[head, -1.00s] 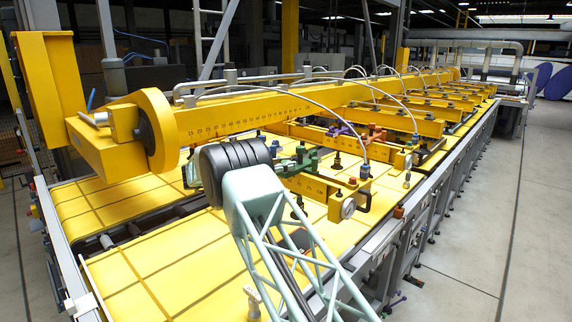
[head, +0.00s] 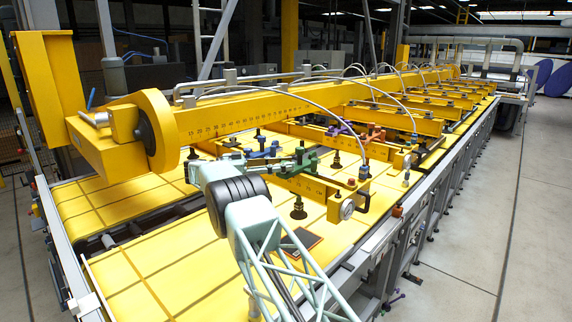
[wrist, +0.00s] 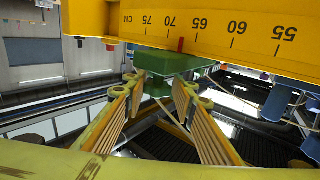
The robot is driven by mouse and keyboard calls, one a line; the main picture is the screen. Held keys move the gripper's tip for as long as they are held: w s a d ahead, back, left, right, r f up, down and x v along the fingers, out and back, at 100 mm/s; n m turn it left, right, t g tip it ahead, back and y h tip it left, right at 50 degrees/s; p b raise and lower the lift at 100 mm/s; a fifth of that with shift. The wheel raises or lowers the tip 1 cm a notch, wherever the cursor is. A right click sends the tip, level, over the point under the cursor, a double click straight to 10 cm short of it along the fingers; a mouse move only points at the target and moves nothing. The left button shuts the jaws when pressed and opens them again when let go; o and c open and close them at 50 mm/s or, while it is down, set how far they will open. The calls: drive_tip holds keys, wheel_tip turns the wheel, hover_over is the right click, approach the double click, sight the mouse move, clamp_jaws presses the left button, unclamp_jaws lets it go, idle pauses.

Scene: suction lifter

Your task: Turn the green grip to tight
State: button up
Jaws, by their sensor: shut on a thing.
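The green grip (wrist: 156,88) hangs under a green block (wrist: 165,64) on the yellow beam with the number scale (wrist: 215,28). In the wrist view my gripper (wrist: 157,86) has its two ribbed fingers on either side of the grip, shut on it near the fingertips. The fingers hide part of its sides. A small red pointer (wrist: 181,44) stands by the scale between 65 and 70. In the head view the green clamp (head: 303,160) sits on the near crossbeam, and my arm reaches it from the left. The contact is too small to tell there.
A suction cup (head: 298,210) hangs below the near beam. A dark panel (head: 301,241) lies on the yellow table. White hoses arch over the long beam. The aisle at right is clear.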

drive_tip(key=shift+o, duration=0.2)
drive_tip(key=shift+w+a+r+g+p, duration=0.2)
drive_tip(key=shift+r+g+p, duration=0.1)
drive_tip(key=shift+p, duration=0.2)
drive_tip(key=shift+s+d+m+g+p, duration=0.1)
drive_tip(key=shift+s+m+g+p, duration=0.05)
drive_tip(key=shift+m+g+p, duration=0.2)
drive_tip(key=shift+c, duration=0.5)
drive_tip(key=shift+s+f, duration=0.15)
drive_tip(key=shift+f, duration=0.05)
drive_tip(key=shift+c, duration=0.5)
drive_tip(key=shift+s+d+f+g, duration=0.15)
drive_tip(key=shift+f+g, duration=0.1)
drive_tip(key=shift+f, duration=0.2)
drive_tip(key=o, duration=0.9)
drive_tip(key=shift+r+m, duration=0.15)
drive_tip(key=shift+m, duration=0.1)
